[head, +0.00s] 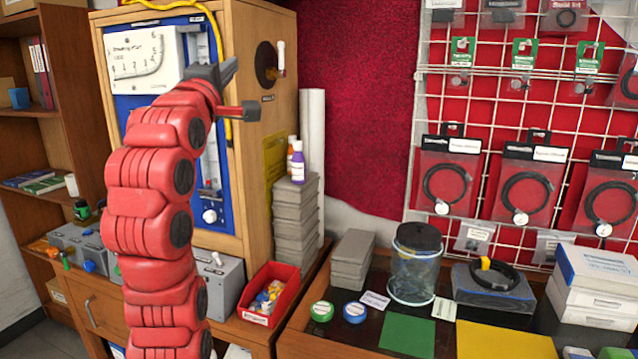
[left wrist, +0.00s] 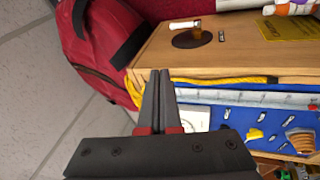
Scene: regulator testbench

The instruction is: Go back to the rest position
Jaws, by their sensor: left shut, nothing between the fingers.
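My left gripper (head: 230,69) is raised in front of the upper part of the wooden test cabinet (head: 262,130), left of the crank on its side wall. In the left wrist view the two dark fingers (left wrist: 160,76) lie together with nothing between them. My red left arm hides much of the blue panel (head: 234,180). The crank (head: 267,64) with its white handle shows beyond the fingertips in the left wrist view (left wrist: 193,39). I cannot tell whether the gripper touches the cabinet. My right gripper is out of view.
A yellow hose (head: 217,38) runs close to my gripper along the panel's edge. Grey boxes (head: 296,215) with bottles (head: 298,164) on top stand beside the cabinet. A red bin (head: 270,293) is below. A wire rack (head: 490,100) and a dark table (head: 375,336) are at the right.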

